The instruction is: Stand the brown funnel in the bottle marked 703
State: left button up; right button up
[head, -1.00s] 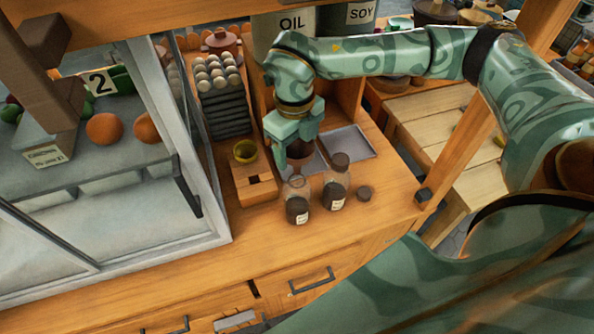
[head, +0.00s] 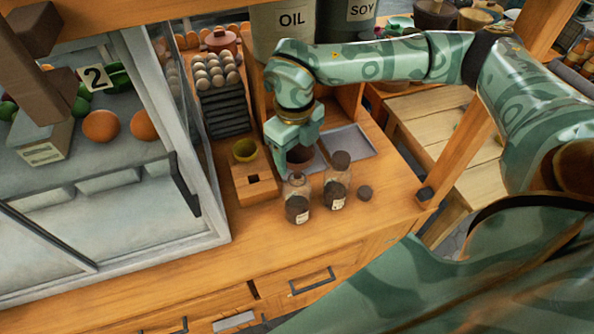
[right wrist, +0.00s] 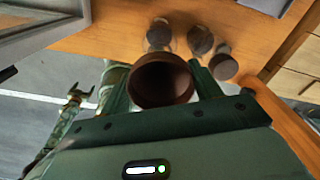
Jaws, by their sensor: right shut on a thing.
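The funnel's wide round mouth faces the camera in the right wrist view (right wrist: 162,80). The left bottle (head: 297,205) is clear with dark contents and a pale label, and its top is open. I cannot tell whether the funnel's spout is inside its neck. A second bottle (head: 336,192) with a dark lid stands to its right. The label numbers are too small to read. My left gripper (right wrist: 76,95) shows small at the left of the right wrist view.
A grey tray (head: 350,141) lies behind. The counter front is clear.

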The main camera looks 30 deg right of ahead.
jog(key=shift+f, duration=0.2)
jog(key=shift+f, duration=0.4)
jog(key=o, duration=1.1)
jog(key=shift+c, duration=0.2)
notch_tip(320, 180, up, 8)
jog(key=shift+w+f, duration=0.1)
jog(key=shift+f, duration=0.15)
